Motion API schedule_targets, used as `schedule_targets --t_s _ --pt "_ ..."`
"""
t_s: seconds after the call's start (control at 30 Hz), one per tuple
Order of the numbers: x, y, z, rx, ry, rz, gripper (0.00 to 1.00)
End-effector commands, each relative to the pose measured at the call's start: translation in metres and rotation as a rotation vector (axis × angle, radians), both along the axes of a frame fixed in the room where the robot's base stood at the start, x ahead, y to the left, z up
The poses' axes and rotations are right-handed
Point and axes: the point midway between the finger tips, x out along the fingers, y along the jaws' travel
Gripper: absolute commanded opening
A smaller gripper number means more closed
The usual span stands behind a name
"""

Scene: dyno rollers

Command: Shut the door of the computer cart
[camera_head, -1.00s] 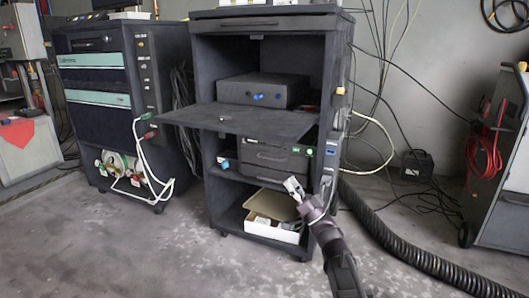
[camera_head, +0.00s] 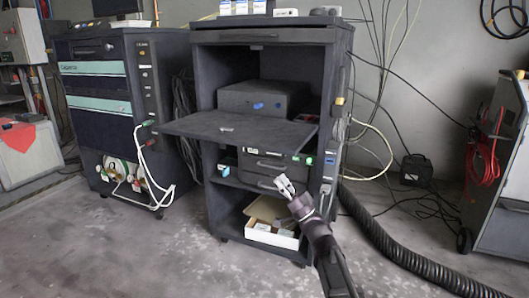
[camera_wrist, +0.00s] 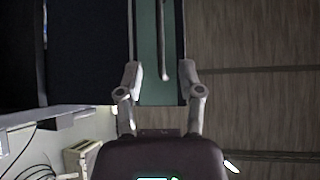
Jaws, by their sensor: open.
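The computer cart (camera_head: 328,110) is a dark upright cabinet in the middle of the head view. Its door (camera_head: 235,130) is a flat dark panel that stands out level from the front, folded down, with a small catch near its front edge. The compartment above it is open and shows a dark box (camera_head: 262,97). My gripper (camera_head: 284,187) is open and empty, below the door's right part and in front of the lower shelves, apart from the door as far as I can tell. The wrist view shows both fingers (camera_wrist: 163,85) spread, with a teal strip beyond them.
A white carton (camera_head: 268,238) lies on the cart's bottom shelf. A second dark cabinet (camera_head: 105,75) with teal drawers stands at the left. A thick black hose (camera_head: 410,255) runs along the floor at the right. The floor in front of the cart is clear.

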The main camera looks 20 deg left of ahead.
Motion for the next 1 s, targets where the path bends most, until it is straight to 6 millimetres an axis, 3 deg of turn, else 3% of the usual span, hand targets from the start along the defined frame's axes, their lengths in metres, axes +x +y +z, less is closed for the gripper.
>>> schedule_targets --t_s 0.6,1.0 --pt "0.016 0.047 0.050 -0.001 0.001 0.001 0.48" --pt "0.020 0.062 0.063 0.000 0.000 -0.001 0.48"
